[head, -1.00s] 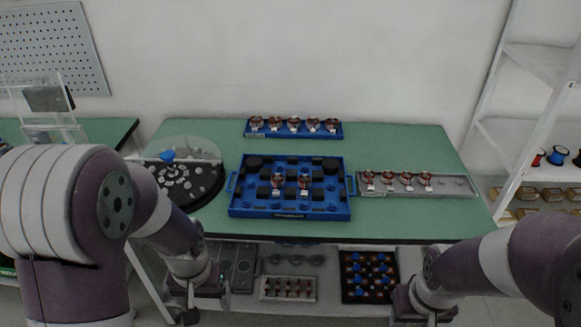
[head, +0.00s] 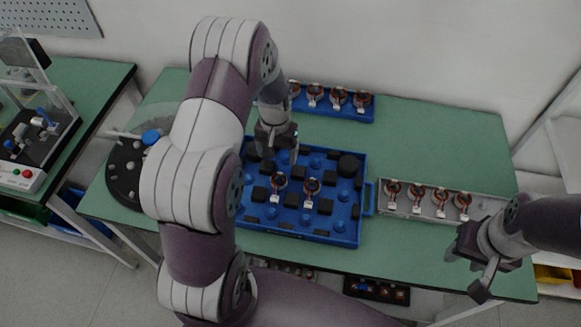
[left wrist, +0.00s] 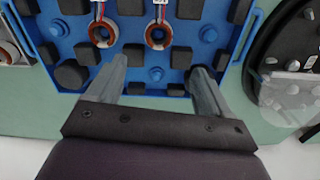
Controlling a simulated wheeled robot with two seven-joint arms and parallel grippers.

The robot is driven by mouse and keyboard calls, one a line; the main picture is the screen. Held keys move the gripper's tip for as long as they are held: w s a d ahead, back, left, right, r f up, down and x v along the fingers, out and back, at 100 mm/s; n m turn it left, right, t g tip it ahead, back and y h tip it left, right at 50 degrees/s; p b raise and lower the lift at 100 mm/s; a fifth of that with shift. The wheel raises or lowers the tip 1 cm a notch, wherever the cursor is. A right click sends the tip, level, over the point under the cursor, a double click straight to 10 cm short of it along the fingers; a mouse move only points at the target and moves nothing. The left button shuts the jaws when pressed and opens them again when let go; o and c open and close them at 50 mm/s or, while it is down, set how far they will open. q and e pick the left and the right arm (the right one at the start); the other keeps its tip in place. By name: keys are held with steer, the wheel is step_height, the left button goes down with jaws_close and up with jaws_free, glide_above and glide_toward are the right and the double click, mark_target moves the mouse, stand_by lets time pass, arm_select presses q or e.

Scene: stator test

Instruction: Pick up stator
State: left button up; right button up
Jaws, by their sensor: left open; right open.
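Two copper-wound stators sit in the blue tray (head: 346,229): a left one (head: 279,182) and a right one (head: 312,187). They also show near the top of the left wrist view, one at the left (left wrist: 103,34) and one at the right (left wrist: 158,36). More stators stand in a blue rack (head: 348,114) at the back and in a grey tray (head: 480,206) at the right. My left gripper (head: 279,158) is open and empty, over the tray's back part, behind the left stator. My right gripper (head: 470,265) is open and empty near the table's front right.
A round black turntable (head: 122,180) with a clear cover stands left of the tray, partly hidden by my left arm. Black blocks and blue pegs fill much of the tray. Green table (head: 430,135) is bare behind the grey tray.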

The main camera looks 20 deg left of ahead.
mark_target(279, 182)
arm_select(q)
steer(key=f, duration=0.1)
steer(key=s+f, duration=0.1)
steer(key=f, duration=0.1)
steer(key=shift+s+f+p, duration=0.2)
steer(key=shift+f+p, duration=0.1)
steer(key=shift+p, duration=0.1)
steer(key=f, duration=0.2)
steer(key=f+p, duration=0.1)
steer(key=f, duration=0.1)
steer(key=f+p, duration=0.1)
steer(key=f, duration=0.1)
steer(key=shift+w+d+f, duration=0.2)
steer(key=shift+d+f, duration=0.05)
steer(key=shift+f, duration=0.65)
arm_select(e)
steer(key=r, duration=0.3)
steer(key=shift+s+a+r, duration=0.1)
steer(key=shift+s+r, duration=0.05)
steer(key=shift+s, duration=0.15)
arm_select(q)
steer(key=c, duration=1.2)
